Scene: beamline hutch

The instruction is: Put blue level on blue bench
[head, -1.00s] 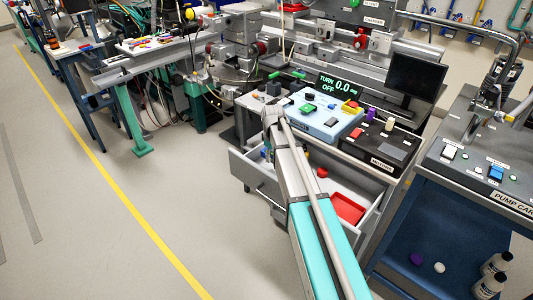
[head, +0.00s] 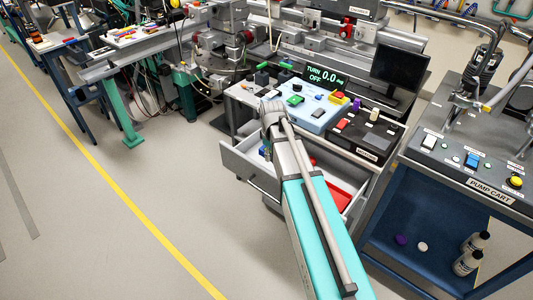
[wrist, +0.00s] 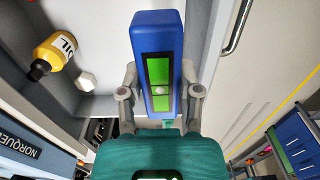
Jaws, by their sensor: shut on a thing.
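A blue level (wrist: 158,30) with a bright green window fills the upper middle of the wrist view. My gripper (wrist: 160,98) is shut on it, one finger on each side. The level stands out past the fingertips, above an open grey drawer. In the head view my arm hides most of the gripper, and a small blue patch by the drawer may be the level. A dark blue bench (head: 58,43) with small items on it stands at the far upper left. A blue unit with drawers (wrist: 298,140) shows at the right of the wrist view; I cannot tell if it is that bench.
The open drawer (head: 240,160) holds a red tray (head: 338,196). A yellow oil bottle (wrist: 55,50) and a white hexagonal piece (wrist: 86,80) lie at left in the wrist view. A pump cart (head: 440,185) stands right. The floor at left is clear.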

